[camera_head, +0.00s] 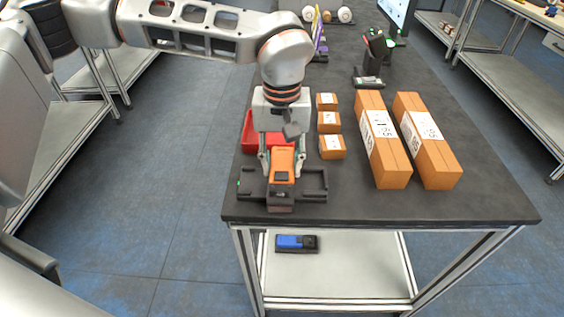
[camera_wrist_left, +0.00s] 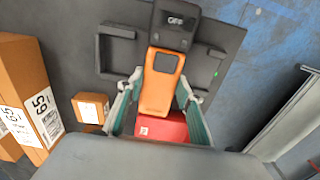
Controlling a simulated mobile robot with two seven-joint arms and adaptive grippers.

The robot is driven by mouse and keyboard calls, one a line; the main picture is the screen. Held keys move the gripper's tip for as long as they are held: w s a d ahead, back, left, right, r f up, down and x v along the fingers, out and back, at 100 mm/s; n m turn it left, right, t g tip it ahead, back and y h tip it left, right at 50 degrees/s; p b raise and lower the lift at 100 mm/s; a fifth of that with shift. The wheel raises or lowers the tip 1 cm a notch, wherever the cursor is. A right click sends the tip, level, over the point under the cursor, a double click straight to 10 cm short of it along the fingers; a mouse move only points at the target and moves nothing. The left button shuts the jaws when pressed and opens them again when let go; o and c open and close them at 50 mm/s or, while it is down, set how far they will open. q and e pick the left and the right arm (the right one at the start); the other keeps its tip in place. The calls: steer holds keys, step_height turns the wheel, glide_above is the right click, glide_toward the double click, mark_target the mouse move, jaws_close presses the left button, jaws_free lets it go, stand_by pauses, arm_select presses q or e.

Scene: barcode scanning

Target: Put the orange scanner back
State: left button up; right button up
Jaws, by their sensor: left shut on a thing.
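The orange scanner (camera_head: 282,167) is between the fingers of my left gripper (camera_head: 281,174), which is shut on it. In the left wrist view the scanner's orange handle (camera_wrist_left: 158,88) lies between the two fingers, and its dark head reads "OFF". The dark grey holder (camera_head: 315,194) sits at the table's near left corner, directly under or around the scanner's head. Its two raised brackets show on either side of the scanner in the left wrist view (camera_wrist_left: 118,58). I cannot tell whether the scanner touches the holder. My right gripper is not in view.
A red tray (camera_head: 249,136) lies partly hidden behind my left gripper. Several small boxes (camera_head: 331,148) and two long boxes (camera_head: 385,150) with labels stand to the right. A blue device (camera_head: 292,242) lies on the lower shelf. The near right tabletop (camera_head: 440,208) is clear.

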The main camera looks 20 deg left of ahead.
mark_target(282, 166)
arm_select(q)
steer(key=o, duration=1)
steer(key=shift+f, duration=0.1)
step_height(282, 166, up, 12)
steer(key=p, duration=0.1)
